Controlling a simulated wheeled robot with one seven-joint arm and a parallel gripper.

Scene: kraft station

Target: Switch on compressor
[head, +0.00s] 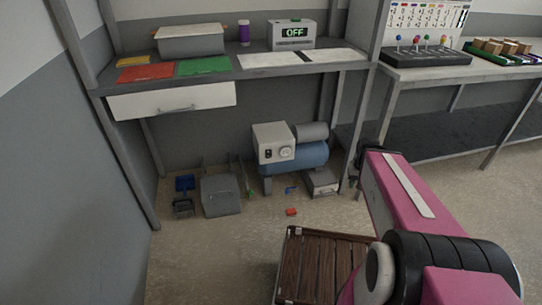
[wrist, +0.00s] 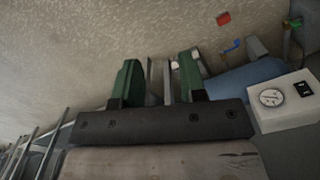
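The compressor (head: 272,142) stands on the floor under the left workbench, with a cream control box, a round gauge, a dark switch and a blue tank. In the wrist view the compressor's box (wrist: 285,115) is at the right edge, with its gauge and black switch showing. A display box (head: 294,33) on the bench reads OFF. My gripper (wrist: 160,80) has its green fingers apart with nothing clearly held between them. It is to one side of the compressor box, not visibly touching it.
A red block (head: 291,212) lies on the floor in front. A slatted wooden crate (head: 318,262) stands nearer. A bench leg (head: 353,135) rises beside my arm.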

